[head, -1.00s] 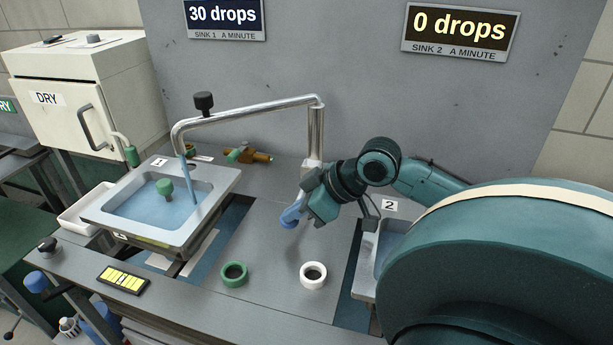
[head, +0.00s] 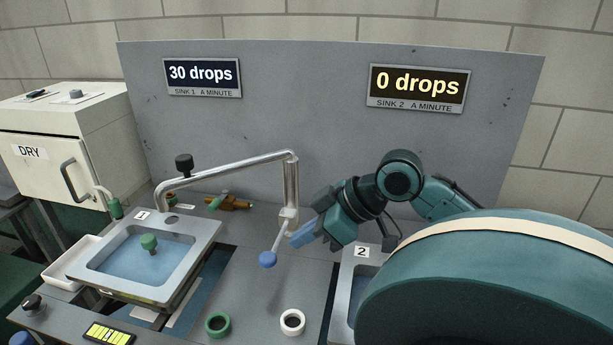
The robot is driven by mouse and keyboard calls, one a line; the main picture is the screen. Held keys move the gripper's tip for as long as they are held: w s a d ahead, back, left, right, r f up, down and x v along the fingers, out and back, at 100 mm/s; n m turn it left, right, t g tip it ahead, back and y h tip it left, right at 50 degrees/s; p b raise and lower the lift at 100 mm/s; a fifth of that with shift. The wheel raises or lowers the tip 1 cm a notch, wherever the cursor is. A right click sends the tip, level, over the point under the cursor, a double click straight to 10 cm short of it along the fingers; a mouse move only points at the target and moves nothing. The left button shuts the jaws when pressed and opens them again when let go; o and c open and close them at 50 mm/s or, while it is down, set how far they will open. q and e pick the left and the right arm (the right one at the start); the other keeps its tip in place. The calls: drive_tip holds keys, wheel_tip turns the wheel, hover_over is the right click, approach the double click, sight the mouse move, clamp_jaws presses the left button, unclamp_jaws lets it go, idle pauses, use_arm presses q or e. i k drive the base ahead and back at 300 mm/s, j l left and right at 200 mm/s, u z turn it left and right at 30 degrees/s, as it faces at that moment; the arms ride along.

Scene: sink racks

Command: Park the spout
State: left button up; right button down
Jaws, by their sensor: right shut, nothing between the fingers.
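The silver spout (head: 225,168) runs left from its upright post (head: 290,185). Its bent outlet end hangs near the back of sink 1 (head: 200,255), and a black knob (head: 184,164) stands on its arm. No water stream shows below it. A lever with a blue knob (head: 268,260) slants down from the foot of the post. My right gripper (head: 303,235) is shut and empty, just right of the lever and in front of the post. Whether it touches the lever cannot be told. My left gripper is out of view.
Sink 1 holds blue water and a green plug knob (head: 149,242). Signs read 30 drops (head: 201,77) for sink 1 and 0 drops (head: 416,88) for sink 2. A green ring (head: 217,324) and white ring (head: 292,322) are in front. My right arm partly hides sink 2 (head: 341,300).

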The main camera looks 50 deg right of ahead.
sight(185, 163)
drive_tip(key=k+j, duration=0.2)
drive_tip(key=j, duration=0.15)
drive_tip(key=k+j, duration=0.25)
drive_tip(key=j, duration=0.15)
drive_tip(key=k+j, duration=0.2)
drive_tip(key=j, duration=0.15)
